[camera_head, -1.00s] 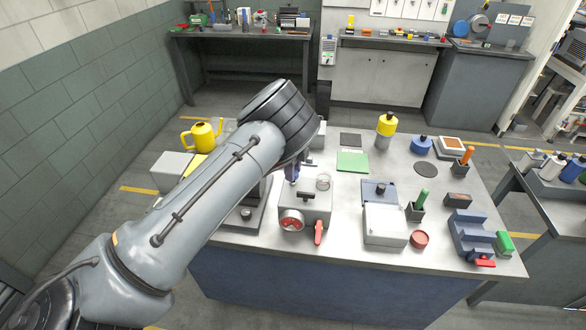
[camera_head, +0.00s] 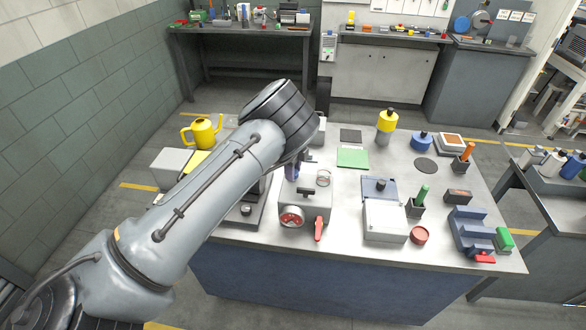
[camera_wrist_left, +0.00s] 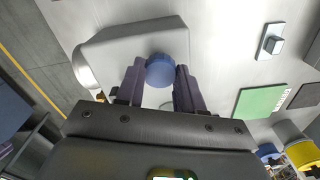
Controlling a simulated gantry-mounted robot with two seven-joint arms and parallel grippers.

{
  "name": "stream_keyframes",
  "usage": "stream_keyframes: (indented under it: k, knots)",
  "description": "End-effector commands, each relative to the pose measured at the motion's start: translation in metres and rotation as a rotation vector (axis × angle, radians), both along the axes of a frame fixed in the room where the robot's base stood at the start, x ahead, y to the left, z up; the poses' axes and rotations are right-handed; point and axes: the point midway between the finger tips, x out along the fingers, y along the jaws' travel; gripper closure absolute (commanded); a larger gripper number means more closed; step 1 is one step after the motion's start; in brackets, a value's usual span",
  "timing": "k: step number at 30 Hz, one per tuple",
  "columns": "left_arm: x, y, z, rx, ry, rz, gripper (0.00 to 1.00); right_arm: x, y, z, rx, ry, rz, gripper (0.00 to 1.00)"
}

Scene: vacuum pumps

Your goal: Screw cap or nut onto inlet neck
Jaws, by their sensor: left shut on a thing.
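My left gripper (camera_wrist_left: 161,82) is shut on a round blue cap (camera_wrist_left: 160,70), which sits between its two dark purple fingers. In the head view the gripper is mostly hidden behind my left arm; only a bluish finger part (camera_head: 291,170) shows, over the back left of the grey vacuum pump (camera_head: 318,205). The pump has a red-rimmed gauge, a red handle and a clear ring on top. In the left wrist view a light grey body (camera_wrist_left: 120,50) lies below the cap. The inlet neck is hidden, so I cannot tell whether the cap touches it.
A white box (camera_head: 385,222) and a green-handled tool in a holder (camera_head: 420,198) stand to the right of the pump. A yellow watering can (camera_head: 203,133) is behind my arm.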

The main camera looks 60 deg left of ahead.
Motion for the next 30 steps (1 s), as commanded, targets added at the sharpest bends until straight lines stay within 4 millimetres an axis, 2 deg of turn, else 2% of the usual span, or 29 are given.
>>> stream_keyframes:
  k: [30]
  knots:
    - [0.0,0.0,-0.013,0.0,0.0,0.0,1.0,0.0,0.001,-0.006,0.003,-0.001,-0.002,0.57]
